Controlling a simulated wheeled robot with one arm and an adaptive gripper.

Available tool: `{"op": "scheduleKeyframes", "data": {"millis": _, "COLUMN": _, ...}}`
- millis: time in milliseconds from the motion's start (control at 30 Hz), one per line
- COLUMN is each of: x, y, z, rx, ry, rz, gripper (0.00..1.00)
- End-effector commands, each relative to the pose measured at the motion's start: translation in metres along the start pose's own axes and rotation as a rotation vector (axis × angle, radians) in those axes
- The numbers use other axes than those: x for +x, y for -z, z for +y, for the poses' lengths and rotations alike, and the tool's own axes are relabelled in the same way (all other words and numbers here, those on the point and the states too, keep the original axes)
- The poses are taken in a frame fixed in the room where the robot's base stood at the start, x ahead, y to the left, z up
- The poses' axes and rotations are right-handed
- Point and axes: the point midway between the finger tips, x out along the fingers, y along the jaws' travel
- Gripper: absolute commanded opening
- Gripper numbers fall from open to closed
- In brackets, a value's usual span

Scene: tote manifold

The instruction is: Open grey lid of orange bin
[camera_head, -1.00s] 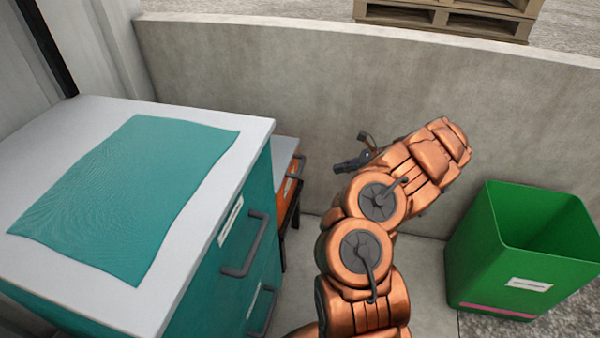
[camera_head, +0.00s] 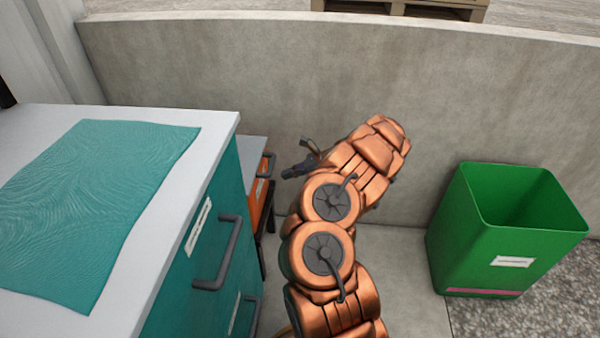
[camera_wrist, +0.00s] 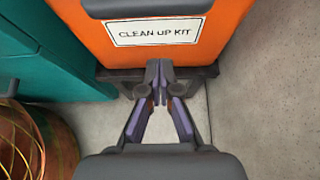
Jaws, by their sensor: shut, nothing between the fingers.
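The orange bin (camera_head: 256,203) stands behind the teal cabinet, partly hidden by it. Its light grey lid (camera_head: 252,150) looks shut, with a dark handle (camera_head: 266,165) at the front. In the wrist view the bin's orange front (camera_wrist: 90,40) carries a "CLEAN UP KIT" label (camera_wrist: 155,32), and part of the dark handle (camera_wrist: 140,8) shows at the top edge. My gripper (camera_head: 290,172) is to the right of the bin, in front of its face. In the wrist view my gripper (camera_wrist: 153,70) has its fingertips together and empty, below the label; I cannot tell whether they touch the bin.
The teal cabinet (camera_head: 170,290) with dark handles and a teal cloth (camera_head: 90,200) on its white top stands close on the left. A concrete wall (camera_head: 240,70) runs behind. A green open bin (camera_head: 470,240) stands at the right. The bin rests on a dark stand (camera_wrist: 195,80).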

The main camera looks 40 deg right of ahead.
Motion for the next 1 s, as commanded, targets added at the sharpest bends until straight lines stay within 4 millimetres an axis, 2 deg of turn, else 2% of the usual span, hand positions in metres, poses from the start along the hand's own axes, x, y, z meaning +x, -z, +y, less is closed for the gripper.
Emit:
{"op": "scheduleKeyframes", "data": {"millis": 33, "x": 0.012, "y": 0.002, "z": 0.001, "rx": -0.001, "ry": -0.002, "rz": 0.001, "gripper": 0.00}}
{"op": "scheduleKeyframes", "data": {"millis": 133, "x": 0.030, "y": 0.002, "z": 0.001, "rx": -0.001, "ry": -0.003, "rz": 0.001, "gripper": 0.00}}
{"op": "scheduleKeyframes", "data": {"millis": 300, "x": 0.021, "y": -0.018, "z": 0.001, "rx": -0.003, "ry": -0.001, "rz": -0.004, "gripper": 0.00}}
{"op": "scheduleKeyframes", "data": {"millis": 500, "x": 0.015, "y": -0.033, "z": 0.001, "rx": 0.000, "ry": -0.001, "rz": -0.003, "gripper": 0.00}}
{"op": "scheduleKeyframes", "data": {"millis": 1000, "x": 0.013, "y": -0.039, "z": 0.001, "rx": 0.000, "ry": -0.001, "rz": 0.001, "gripper": 0.00}}
